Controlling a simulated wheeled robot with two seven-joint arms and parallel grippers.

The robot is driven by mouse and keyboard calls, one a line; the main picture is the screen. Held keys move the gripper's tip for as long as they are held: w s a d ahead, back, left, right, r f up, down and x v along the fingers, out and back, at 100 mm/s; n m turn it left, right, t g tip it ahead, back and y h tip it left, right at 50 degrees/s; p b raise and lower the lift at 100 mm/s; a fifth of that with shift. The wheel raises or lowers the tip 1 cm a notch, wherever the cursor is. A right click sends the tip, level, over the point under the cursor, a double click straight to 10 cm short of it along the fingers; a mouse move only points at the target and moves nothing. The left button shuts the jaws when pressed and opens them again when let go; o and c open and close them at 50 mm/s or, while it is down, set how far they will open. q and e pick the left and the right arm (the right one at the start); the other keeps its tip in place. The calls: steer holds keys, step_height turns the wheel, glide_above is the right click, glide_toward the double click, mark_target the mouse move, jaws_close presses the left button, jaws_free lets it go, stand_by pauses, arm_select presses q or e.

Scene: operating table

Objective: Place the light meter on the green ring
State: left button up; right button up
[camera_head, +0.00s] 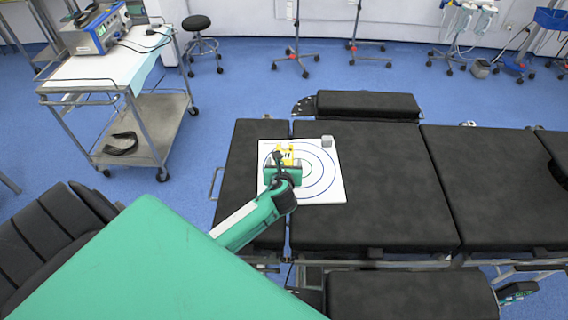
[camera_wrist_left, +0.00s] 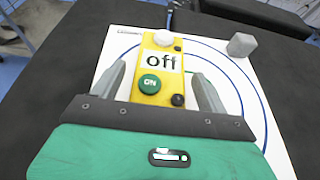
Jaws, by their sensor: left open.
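The light meter is a yellow box (camera_wrist_left: 158,92) with an "off" display, a green ON button, a black knob and a white dome. It lies on a white board (camera_head: 330,190) printed with concentric rings. My left gripper (camera_wrist_left: 158,76) is open, with one finger on each side of the light meter and visible gaps. In the head view my left gripper (camera_head: 283,165) covers part of the light meter (camera_head: 286,151). The rings show mostly blue; a short green arc (camera_wrist_left: 190,71) shows beside the light meter, the rest hidden. My right gripper is not in view.
A small grey cube (camera_head: 327,141) sits at the board's far edge, right of the light meter. The board lies on a black padded operating table (camera_head: 380,190), bare to the right. A trolley (camera_head: 110,75) with a blue device (camera_head: 97,30) stands at the far left.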

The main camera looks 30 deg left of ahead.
arm_select(q)
steer(key=v, duration=1.1)
steer(key=shift+b, duration=0.3)
steer(key=shift+s+d+r, duration=0.2)
steer(key=shift+s+d, duration=0.05)
steer(key=shift+s, duration=0.2)
